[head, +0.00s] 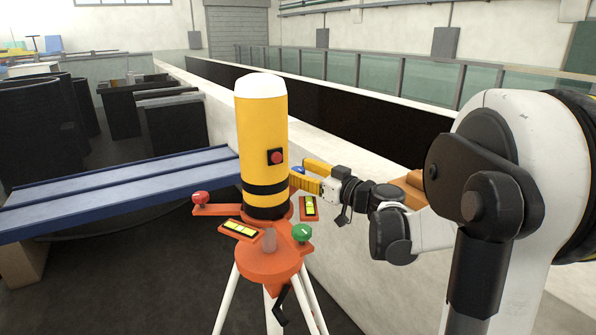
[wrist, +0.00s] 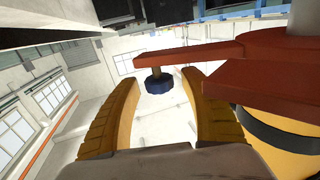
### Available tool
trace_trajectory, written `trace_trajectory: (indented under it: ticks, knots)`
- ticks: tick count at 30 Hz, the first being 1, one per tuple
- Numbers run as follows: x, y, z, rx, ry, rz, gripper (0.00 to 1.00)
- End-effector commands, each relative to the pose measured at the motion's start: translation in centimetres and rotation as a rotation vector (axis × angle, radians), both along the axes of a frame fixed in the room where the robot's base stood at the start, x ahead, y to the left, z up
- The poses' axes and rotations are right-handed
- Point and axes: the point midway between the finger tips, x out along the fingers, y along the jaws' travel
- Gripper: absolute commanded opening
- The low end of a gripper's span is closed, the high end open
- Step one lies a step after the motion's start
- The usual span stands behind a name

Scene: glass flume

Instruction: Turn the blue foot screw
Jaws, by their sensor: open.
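The blue foot screw (head: 298,170) shows as a small blue patch at the right edge of the yellow cylinder in the head view. In the wrist view the blue foot screw (wrist: 159,82) is a dark blue faceted knob on an orange arm (wrist: 190,58). My gripper (head: 299,171) is open, its yellow fingers on either side of the screw. In the wrist view my gripper (wrist: 161,92) has the knob between its fingertips, with a visible gap on both sides. The yellow cylinder (head: 262,140) with a red button stands upright on the orange tripod head and hides part of it.
A red screw (head: 200,198) and a green screw (head: 301,232) sit on the other orange arms. Two spirit levels (head: 240,229) lie near the cylinder's foot. A blue beam (head: 120,190) is behind at left. A pale wall (head: 370,230) runs behind my arm.

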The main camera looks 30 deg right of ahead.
Motion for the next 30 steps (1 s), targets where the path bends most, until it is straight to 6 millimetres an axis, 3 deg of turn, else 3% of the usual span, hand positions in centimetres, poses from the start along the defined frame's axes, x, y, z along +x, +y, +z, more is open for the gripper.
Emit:
trace_trajectory:
  ticks: [2,7,20,30]
  knots:
    - [-0.01,0.00,0.01,0.000,0.000,0.000,0.52]
    - [-0.02,-0.01,0.00,0.000,0.000,0.000,0.00]
    - [0.01,-0.10,-0.02,0.000,0.000,0.052,0.00]
    - [0.05,-0.18,-0.04,0.000,0.000,0.287,0.00]
